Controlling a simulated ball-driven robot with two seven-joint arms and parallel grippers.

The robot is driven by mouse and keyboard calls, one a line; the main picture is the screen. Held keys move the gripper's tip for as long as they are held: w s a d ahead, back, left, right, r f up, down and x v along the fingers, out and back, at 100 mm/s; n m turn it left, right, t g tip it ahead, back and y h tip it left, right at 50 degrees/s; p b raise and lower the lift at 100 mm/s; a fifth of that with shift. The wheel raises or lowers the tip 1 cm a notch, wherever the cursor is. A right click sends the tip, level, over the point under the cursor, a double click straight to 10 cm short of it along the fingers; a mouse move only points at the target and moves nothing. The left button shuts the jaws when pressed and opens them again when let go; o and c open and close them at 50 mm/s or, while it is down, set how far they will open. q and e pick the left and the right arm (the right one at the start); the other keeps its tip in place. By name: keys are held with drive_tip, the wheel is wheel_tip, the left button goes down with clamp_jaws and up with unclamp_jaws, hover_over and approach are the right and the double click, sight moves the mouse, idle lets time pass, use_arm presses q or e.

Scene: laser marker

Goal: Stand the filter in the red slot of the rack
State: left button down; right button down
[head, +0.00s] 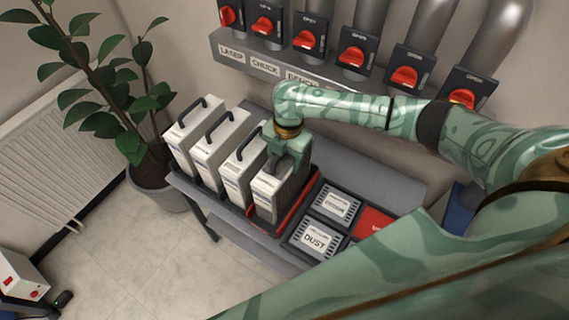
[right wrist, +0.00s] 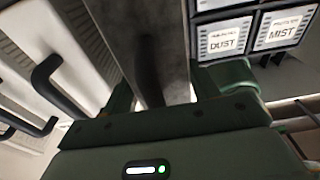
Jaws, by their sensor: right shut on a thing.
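The filter (head: 277,197) is a white box with a printed label on its front. It stands upright at the right end of a row of similar boxes. My right gripper (head: 284,158) is shut on its top, hiding its handle. The red slot (head: 300,213) of the rack shows as a red rim along the filter's right side and front. The filter is in or just over this slot; I cannot tell whether its base rests on the bottom. In the right wrist view, the filter's grey face (right wrist: 155,50) lies between the fingers (right wrist: 180,90). My left gripper is not in view.
Several white filters (head: 205,158) with black handles stand close on the left. Bins labelled DUST (head: 314,240) and another (head: 337,203) lie right, beside a red panel (head: 373,222). Red-handled valves (head: 308,38) line the wall behind. A potted plant (head: 155,185) stands left.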

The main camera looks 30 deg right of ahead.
wheel_tip(320, 180, down, 2)
drive_tip(key=shift+f, duration=0.15)
drive_tip(key=shift+c, duration=2)
unclamp_jaws()
drive_tip(key=shift+s, duration=0.1)
drive_tip(key=r+p, duration=0.1)
drive_tip(key=r, duration=0.3)
drive_tip(key=d+r+p, duration=0.1)
drive_tip(key=r, duration=0.3)
drive_tip(key=r+p, duration=0.1)
drive_tip(key=r, duration=0.3)
drive_tip(key=shift+w+d+r, duration=0.1)
drive_tip(key=shift+w+d, duration=0.05)
drive_tip(key=shift+w, duration=0.25)
